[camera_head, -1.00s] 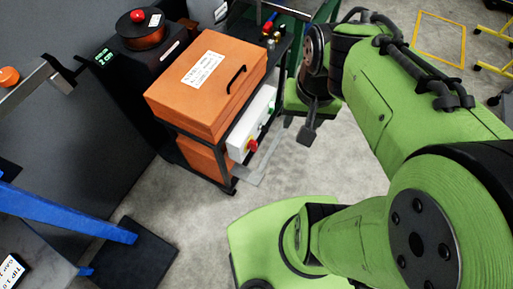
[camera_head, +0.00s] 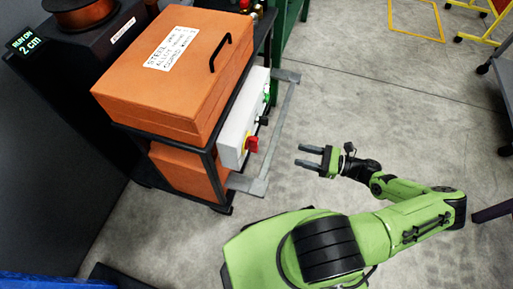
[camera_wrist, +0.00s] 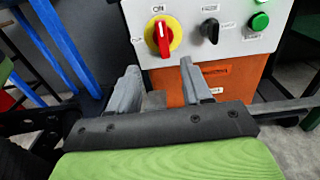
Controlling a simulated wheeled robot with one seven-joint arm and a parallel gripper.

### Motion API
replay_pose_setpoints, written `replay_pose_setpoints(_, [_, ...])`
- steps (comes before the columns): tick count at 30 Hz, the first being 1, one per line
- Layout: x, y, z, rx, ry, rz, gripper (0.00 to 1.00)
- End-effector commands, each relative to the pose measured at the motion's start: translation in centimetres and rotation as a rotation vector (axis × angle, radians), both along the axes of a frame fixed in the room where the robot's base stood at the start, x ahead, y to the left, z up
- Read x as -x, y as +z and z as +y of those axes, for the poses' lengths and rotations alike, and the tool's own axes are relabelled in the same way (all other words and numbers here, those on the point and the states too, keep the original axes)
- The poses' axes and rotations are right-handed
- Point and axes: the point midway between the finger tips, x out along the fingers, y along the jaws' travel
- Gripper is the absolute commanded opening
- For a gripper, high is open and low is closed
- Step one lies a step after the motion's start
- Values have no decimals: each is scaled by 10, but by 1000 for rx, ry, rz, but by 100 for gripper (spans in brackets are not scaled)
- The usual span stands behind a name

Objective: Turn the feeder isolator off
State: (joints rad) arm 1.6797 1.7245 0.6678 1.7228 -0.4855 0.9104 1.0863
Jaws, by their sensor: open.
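The feeder isolator is a red rotary handle on a yellow disc (camera_head: 251,144), on the front of a white control box (camera_head: 236,128) on the orange cart's side. In the wrist view the red handle (camera_wrist: 162,37) stands near upright, its top under a label that appears to read "ON". My gripper (camera_head: 298,155) is open and empty, with its fingers pointing left towards the box, apart from it. In the wrist view my two fingers (camera_wrist: 159,70) are spread below the handle, with a clear gap to the panel.
A black knob (camera_wrist: 210,30) and a green button (camera_wrist: 260,21) sit right of the isolator. The orange lidded box (camera_head: 175,75) stands above the control box. A grey metal rail (camera_head: 275,150) runs along the cart's front.

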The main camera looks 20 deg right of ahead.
Motion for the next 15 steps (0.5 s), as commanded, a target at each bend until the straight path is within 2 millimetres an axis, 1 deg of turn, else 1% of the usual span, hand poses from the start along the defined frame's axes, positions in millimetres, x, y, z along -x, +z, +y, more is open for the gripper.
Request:
replay_pose_setpoints(2, [-2,-2,0,-21,-20,-5,49])
replay_pose_setpoints(5, [-10,0,10,-22,-17,-6,49])
replay_pose_setpoints(15, [-58,-1,80,-21,-11,-4,49])
